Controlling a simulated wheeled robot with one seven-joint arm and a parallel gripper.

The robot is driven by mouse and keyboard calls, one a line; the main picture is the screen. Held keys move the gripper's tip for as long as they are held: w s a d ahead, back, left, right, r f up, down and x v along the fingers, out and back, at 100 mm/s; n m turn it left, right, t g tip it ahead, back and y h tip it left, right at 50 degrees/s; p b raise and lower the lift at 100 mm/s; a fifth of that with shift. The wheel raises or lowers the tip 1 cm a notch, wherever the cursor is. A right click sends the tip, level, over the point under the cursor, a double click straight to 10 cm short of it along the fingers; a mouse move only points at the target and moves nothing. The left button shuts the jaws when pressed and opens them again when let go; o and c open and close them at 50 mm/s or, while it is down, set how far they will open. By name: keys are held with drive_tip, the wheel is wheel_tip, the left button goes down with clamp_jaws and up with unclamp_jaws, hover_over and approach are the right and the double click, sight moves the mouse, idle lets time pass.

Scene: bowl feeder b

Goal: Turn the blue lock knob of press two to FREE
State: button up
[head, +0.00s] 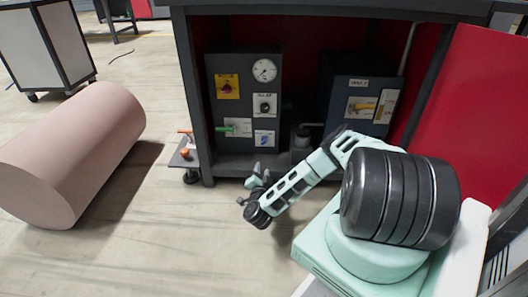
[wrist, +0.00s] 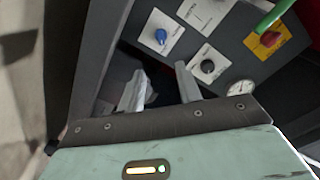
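A blue knob (wrist: 160,36) sits on a white plate on a dark panel in the wrist view. It shows small and low on the same panel in the head view (head: 265,139). Its plate's lettering is too small to read, so I cannot tell its setting or which press it belongs to. My gripper (wrist: 160,88) is open and empty, with a gap between its two grey fingers. It is apart from the knob. In the head view my gripper (head: 255,179) is low in front of the cabinet, below the panel.
The panel also has a black knob (wrist: 207,66), a red knob on yellow (wrist: 270,39), a gauge (wrist: 240,88) and a green lever (head: 226,128). A dark frame (head: 196,100) borders the opening. A second blue-grey box (head: 350,108) stands right. A pink roll (head: 75,150) lies left on open floor.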

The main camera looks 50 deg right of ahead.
sight(264, 143)
drive_tip(key=b+x, duration=0.8)
drive_tip(key=x, duration=0.7)
drive_tip(key=shift+w+d+f, duration=0.15)
drive_tip(key=shift+w, duration=0.05)
drive_tip(key=shift+w+d+b, duration=0.4)
drive_tip(key=shift+d, duration=0.05)
clamp_jaws()
